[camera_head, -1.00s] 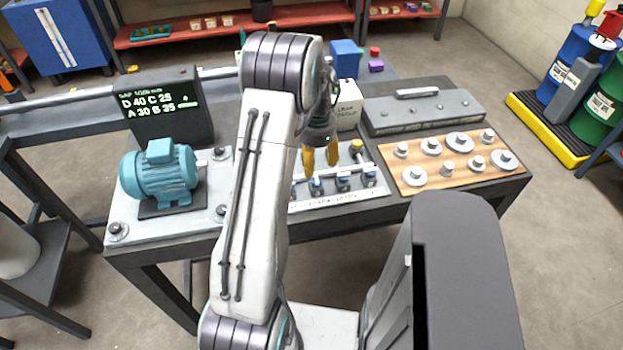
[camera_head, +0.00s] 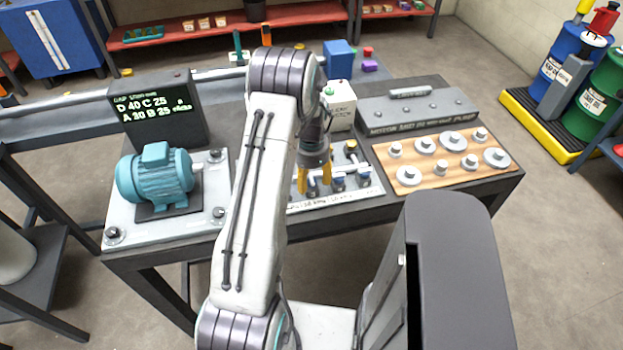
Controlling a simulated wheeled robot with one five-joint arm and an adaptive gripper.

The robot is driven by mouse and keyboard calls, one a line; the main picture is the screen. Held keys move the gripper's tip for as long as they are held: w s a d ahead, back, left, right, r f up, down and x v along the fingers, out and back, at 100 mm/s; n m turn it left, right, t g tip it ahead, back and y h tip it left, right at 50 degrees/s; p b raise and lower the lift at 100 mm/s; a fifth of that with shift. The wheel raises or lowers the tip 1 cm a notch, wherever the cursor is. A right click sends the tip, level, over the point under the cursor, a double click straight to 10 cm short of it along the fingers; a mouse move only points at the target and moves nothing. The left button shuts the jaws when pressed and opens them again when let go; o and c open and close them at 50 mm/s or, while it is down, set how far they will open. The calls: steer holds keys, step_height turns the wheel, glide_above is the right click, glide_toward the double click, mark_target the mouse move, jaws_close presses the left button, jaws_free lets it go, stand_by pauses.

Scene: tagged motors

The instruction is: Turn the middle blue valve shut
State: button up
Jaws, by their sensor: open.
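A white valve panel (camera_head: 308,205) lies on the workbench, with small blue valves in a row along its front. Two blue valves show clearly, one (camera_head: 338,183) just right of my gripper and one (camera_head: 364,179) farther right. My gripper (camera_head: 315,186) points down over the panel with its yellow fingers apart. A dark part, likely another valve, shows between the fingertips. I cannot tell whether the fingers touch it. My arm hides the left end of the panel, so I cannot tell which valve is the middle one.
A teal motor (camera_head: 156,178) stands left on a pale plate, before a black display (camera_head: 155,110). A white box (camera_head: 341,103) stands behind the panel. A grey case (camera_head: 418,110) and a wooden board with metal discs (camera_head: 383,158) lie right.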

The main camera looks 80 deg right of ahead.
steer(key=shift+f, duration=0.35)
steer(key=shift+c, duration=0.3)
jaws_close()
